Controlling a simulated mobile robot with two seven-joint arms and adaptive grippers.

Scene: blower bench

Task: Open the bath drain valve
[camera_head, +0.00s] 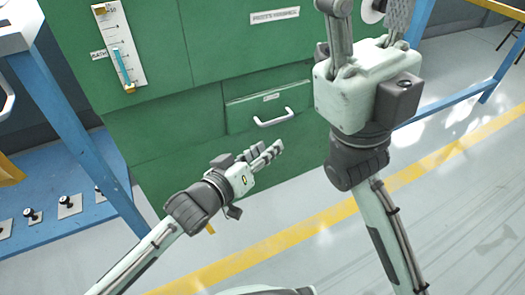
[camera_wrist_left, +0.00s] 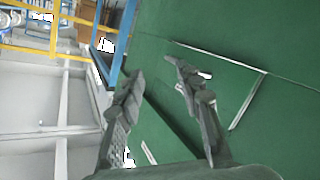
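No part can be clearly made out as the bath drain valve. A green cabinet (camera_head: 155,150) carries a level gauge (camera_head: 122,50) and a lower panel with a pale bar handle (camera_head: 273,118). My left gripper (camera_head: 278,150) is just below that handle in the head view, apart from it as far as I can tell. In the left wrist view its fingers (camera_wrist_left: 154,74) stand apart with nothing between them, facing the green cabinet (camera_wrist_left: 240,40). My right gripper (camera_head: 368,12) is raised at the top right; its fingertips are cut off by the frame edge.
A blue bench frame (camera_head: 70,115) with several black-knobbed plates (camera_head: 68,206) on its low shelf is at the left. A blue rail (camera_head: 450,102) runs at the right. Grey floor with a yellow stripe (camera_head: 440,155) is clear.

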